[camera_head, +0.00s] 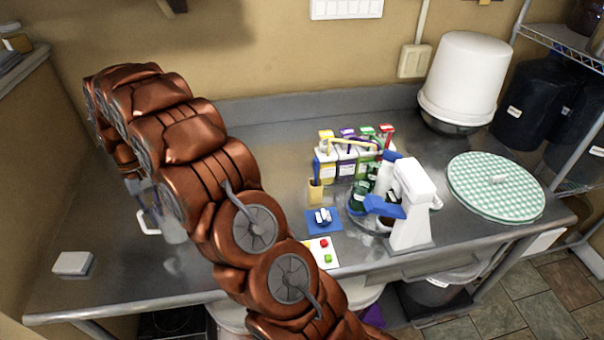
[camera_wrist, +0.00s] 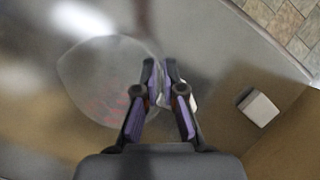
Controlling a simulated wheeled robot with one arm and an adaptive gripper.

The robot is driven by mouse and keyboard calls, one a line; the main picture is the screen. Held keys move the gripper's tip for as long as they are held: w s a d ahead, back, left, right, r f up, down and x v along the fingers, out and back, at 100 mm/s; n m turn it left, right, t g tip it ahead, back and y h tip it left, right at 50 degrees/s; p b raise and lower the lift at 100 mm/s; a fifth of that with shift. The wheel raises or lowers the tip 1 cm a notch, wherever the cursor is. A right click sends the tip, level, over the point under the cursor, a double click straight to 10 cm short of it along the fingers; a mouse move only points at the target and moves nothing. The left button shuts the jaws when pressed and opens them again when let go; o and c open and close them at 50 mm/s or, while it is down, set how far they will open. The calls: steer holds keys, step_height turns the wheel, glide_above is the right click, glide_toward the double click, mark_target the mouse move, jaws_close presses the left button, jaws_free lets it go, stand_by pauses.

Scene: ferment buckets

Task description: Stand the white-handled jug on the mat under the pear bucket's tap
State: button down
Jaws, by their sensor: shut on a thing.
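The jug is clear, with a white handle (camera_head: 149,222). It stands at the left of the steel counter in the head view, partly hidden behind my arm. In the wrist view its round clear body (camera_wrist: 100,82) lies left of my gripper (camera_wrist: 161,70). The two fingers are closed on the white handle (camera_wrist: 165,97), of which only a little shows between and beside them. In the head view the gripper is mostly hidden by the arm. I cannot pick out the pear bucket, its tap or its mat in either view.
A white block (camera_head: 73,264) lies on the counter's left end. Small labelled boxes (camera_head: 345,162), a white stand mixer (camera_head: 409,205), a blue pad (camera_head: 323,221) and a green checked round cover (camera_head: 495,187) occupy the right half. A white bucket (camera_head: 465,78) stands at the back right.

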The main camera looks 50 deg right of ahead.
steer(key=d+r+m+t+y+b, duration=0.2)
steer(key=d+m+t+b, duration=0.25)
steer(key=d+m, duration=1.55)
steer(key=s+d+r+m+t+h+b, duration=0.1)
steer(key=s+d+r+m+h+b, duration=0.15)
steer(key=d+m, duration=0.65)
steer(key=s+d+r+m+t+h+b, duration=0.15)
steer(key=s+d+m, duration=0.25)
steer(key=d+m, duration=0.5)
step_height(320, 180, down, 11)
steer(key=p, duration=0.4)
steer(key=shift+d, duration=0.15)
steer(key=c, duration=1.3)
jaws_free()
steer(key=shift+r, duration=0.1)
